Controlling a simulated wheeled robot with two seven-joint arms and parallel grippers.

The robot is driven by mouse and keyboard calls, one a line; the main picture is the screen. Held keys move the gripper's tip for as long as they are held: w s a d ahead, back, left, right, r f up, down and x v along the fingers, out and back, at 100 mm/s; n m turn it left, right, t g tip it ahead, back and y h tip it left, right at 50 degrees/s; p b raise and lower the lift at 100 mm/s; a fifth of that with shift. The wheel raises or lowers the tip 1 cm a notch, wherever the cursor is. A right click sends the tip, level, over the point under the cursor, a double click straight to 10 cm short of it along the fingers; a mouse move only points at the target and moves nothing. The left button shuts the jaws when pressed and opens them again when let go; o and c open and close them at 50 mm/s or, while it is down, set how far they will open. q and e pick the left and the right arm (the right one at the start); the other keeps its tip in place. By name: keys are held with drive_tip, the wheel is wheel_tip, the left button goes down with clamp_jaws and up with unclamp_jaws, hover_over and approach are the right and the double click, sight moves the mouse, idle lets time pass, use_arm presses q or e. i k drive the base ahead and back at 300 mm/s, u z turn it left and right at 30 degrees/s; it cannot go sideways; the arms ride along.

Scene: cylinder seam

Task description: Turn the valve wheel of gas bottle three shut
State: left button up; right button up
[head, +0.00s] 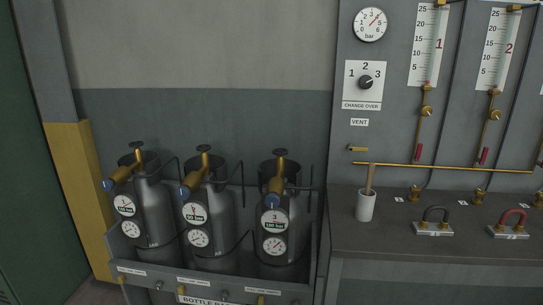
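Three grey gas bottles stand upright in a rack at the left of the head view. A blue knob (272,201) faces forward below the brass. How far the wheel is turned cannot be told. Neither of my grippers is in view.
Bottle one (154,205) and bottle two (216,222) stand to the left with similar wheels. The rack's front rail (208,285) crosses below. A bench (380,235) at the right holds a white cup (365,207). A change-over knob (366,83) is on the panel.

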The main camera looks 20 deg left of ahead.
sight(280, 152)
drive_tip(key=u, duration=0.4)
drive_tip(key=i, duration=1.7)
drive_tip(key=u, duration=0.05)
